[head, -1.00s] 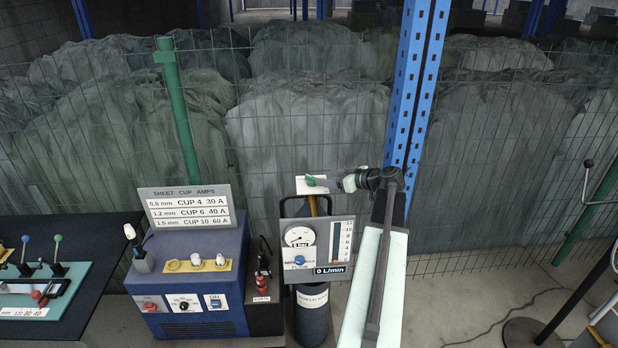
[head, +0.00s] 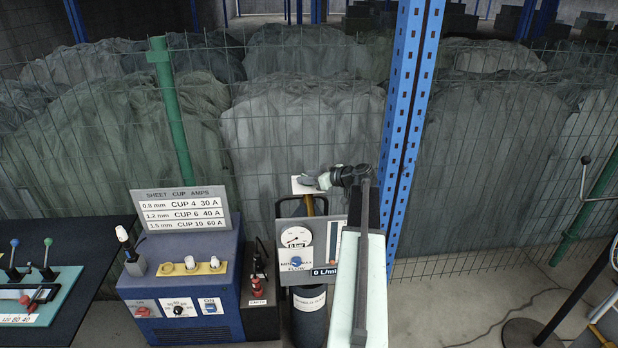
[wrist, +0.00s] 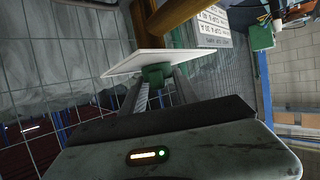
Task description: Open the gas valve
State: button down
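The gas valve is a small green knob (wrist: 155,73), seen in the wrist view under a white card (wrist: 155,61) and in front of a brass-coloured stem (wrist: 165,20). In the head view my gripper (head: 318,181) is at the top of the gas bottle (head: 309,318), beside the white card (head: 298,184), and hides the knob. In the wrist view my gripper's two fingers (wrist: 160,78) are spread, one on each side of the knob. Whether they touch it is unclear. The pressure gauge (head: 296,238) below reads about 0 bar, and the flow display (head: 325,271) shows 0 L/min.
A blue welding unit (head: 182,295) with a cup-and-amps sign (head: 182,207) stands left of the bottle. A blue post (head: 407,130) rises close to the right of my arm. A wire fence is behind. Open floor (head: 450,305) lies to the right.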

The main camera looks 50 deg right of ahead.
jog(key=shift+d+r, duration=0.1)
jog(key=shift+a+m+h, duration=0.25)
jog(key=shift+m+h, duration=0.75)
jog(key=shift+h, duration=0.2)
jog(key=m+h, duration=0.3)
jog(key=shift+g+h, duration=0.4)
jog(key=m+g+h, duration=0.3)
jog(key=m+h, duration=0.1)
jog(key=shift+w+m+h, duration=0.1)
jog(key=shift+m+h, duration=0.2)
jog(key=shift+m, duration=0.1)
jog(key=m+g+h, duration=0.1)
jog(key=m+g, duration=0.1)
jog(key=m+g+h, duration=0.2)
jog(key=m+g, duration=0.1)
jog(key=shift+w+d+m, duration=0.1)
jog(key=shift+d+m, duration=0.05)
jog(key=shift+m, duration=0.15)
jog(key=shift+s+m+g+h, duration=0.2)
jog(key=shift+m+g+h, duration=0.2)
jog(key=shift+m+g, duration=1.1)
jog(key=shift+g, duration=0.4)
